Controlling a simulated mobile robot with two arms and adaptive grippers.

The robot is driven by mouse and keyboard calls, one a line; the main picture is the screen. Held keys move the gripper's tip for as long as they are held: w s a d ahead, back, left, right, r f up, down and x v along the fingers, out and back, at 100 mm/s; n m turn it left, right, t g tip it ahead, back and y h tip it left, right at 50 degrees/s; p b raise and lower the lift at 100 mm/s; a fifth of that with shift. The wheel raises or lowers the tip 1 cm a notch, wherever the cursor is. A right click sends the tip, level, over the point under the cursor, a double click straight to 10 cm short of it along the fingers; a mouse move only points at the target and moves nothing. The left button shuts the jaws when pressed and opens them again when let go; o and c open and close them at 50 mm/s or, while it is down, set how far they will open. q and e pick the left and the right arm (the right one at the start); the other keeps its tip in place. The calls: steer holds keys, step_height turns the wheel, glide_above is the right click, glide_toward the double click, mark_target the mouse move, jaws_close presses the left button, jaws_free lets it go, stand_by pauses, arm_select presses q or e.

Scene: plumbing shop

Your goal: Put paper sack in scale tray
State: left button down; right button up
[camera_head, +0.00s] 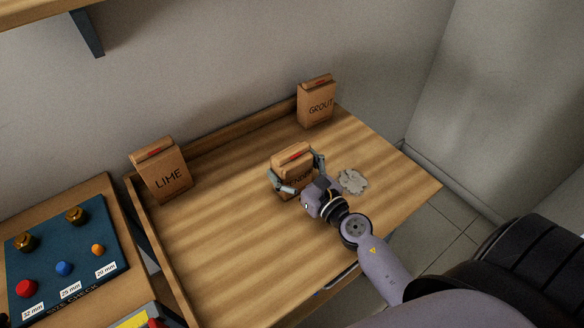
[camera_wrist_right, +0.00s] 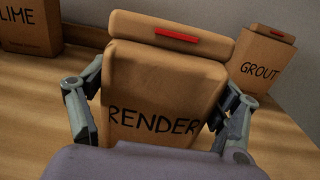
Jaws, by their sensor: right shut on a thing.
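A brown paper sack marked RENDER (camera_head: 292,160) is upright at the middle of the wooden bench. My right gripper (camera_head: 297,174) is shut on it, one finger on each side. In the right wrist view the RENDER sack (camera_wrist_right: 165,85) fills the middle, with the fingers of my right gripper (camera_wrist_right: 158,115) against its left and right sides. I cannot tell whether its base touches the bench. A sack marked LIME (camera_head: 165,178) stands at the bench's left, and a sack marked GROUT (camera_head: 317,106) at its back corner. I see no scale tray. My left gripper is not in view.
The wooden bench (camera_head: 220,240) has a raised back and left edge. A pale grey patch (camera_head: 353,181) lies right of my gripper. A blue size-check board (camera_head: 70,255) with knobs and fittings is at the left. The bench's front left is clear.

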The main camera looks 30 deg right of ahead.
steer(key=shift+r, duration=0.2)
steer(key=shift+f, duration=0.2)
steer(key=o, duration=1.9)
